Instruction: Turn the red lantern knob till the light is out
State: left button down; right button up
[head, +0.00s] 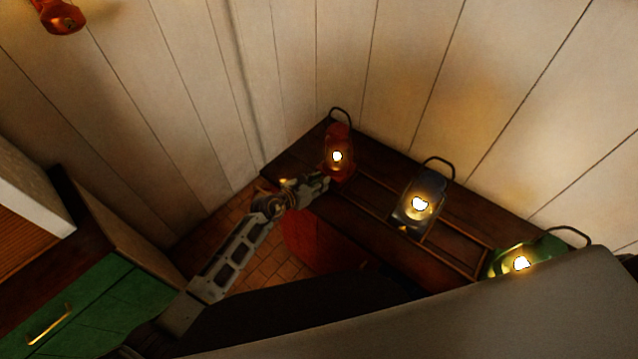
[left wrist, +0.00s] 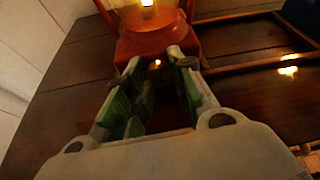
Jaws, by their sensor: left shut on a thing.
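The red lantern (head: 338,142) stands upright at the far left end of the dark wooden bench, with its light on. In the left wrist view its red base (left wrist: 150,45) is straight ahead, with the bright flame at the top edge. My left gripper (head: 324,183) reaches the front of the lantern's base. In the left wrist view my left gripper's fingers (left wrist: 155,66) are shut on the small knob at the base. The fingertips largely hide the knob, and its turn angle cannot be told. My right gripper is in neither view.
A lit dark grey lantern (head: 417,204) and a lit green lantern (head: 514,262) stand further right on the bench (head: 375,192). Plank walls close in behind. A green cabinet (head: 75,305) is at the left. A red lamp (head: 62,17) is high on the left.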

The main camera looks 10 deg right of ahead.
pick_arm(q)
jog(key=shift+a+f+n+g+b, duration=0.1)
jog(key=shift+n+g+b, duration=0.25)
jog(key=shift+n, duration=0.35)
jog(key=shift+h, duration=0.4)
jog(key=c, duration=1.2)
grip_release()
jog(key=shift+a, duration=0.1)
jog(key=v, duration=1.1)
jog(key=shift+a+r, duration=0.25)
jog(key=shift+r, duration=0.05)
jog(key=shift+s, duration=0.1)
